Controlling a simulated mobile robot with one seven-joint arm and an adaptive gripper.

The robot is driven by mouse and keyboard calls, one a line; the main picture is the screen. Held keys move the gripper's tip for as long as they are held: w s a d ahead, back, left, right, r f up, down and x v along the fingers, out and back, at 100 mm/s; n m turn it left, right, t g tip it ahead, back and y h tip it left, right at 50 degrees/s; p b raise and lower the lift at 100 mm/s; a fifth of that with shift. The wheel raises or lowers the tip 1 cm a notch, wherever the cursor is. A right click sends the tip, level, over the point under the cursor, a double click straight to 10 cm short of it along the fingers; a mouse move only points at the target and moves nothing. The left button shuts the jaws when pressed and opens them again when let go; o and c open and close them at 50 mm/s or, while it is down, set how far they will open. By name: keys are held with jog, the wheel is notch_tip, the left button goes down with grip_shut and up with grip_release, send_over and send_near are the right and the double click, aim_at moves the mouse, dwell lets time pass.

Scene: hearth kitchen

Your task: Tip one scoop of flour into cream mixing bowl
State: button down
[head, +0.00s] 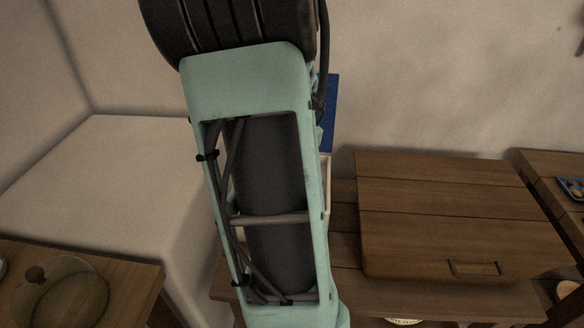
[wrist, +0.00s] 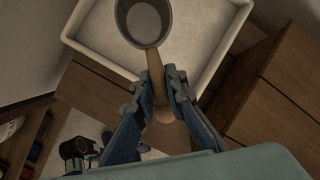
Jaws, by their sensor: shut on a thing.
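In the wrist view my gripper (wrist: 164,82) is shut on the wooden handle (wrist: 157,72) of a scoop. The scoop's round grey cup (wrist: 143,22) points away from my gripper, over a cream square-rimmed container (wrist: 84,38). The container's inside looks pale, and I cannot tell whether that is flour. The cup's inside is grey with a lighter bottom; I cannot tell whether it holds flour. In the head view my arm covers the gripper and scoop, and a pale rim (head: 327,183) shows just behind the arm. I cannot make out a round cream mixing bowl in either view.
A large wooden box (head: 440,215) with a handle stands on the slatted table (head: 345,255) right of my arm. A blue panel (head: 330,115) shows behind my arm. A glass dome (head: 60,290) with a wooden knob sits on the left table. A pale ledge lies behind.

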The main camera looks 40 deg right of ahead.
jog(key=shift+d, duration=0.1)
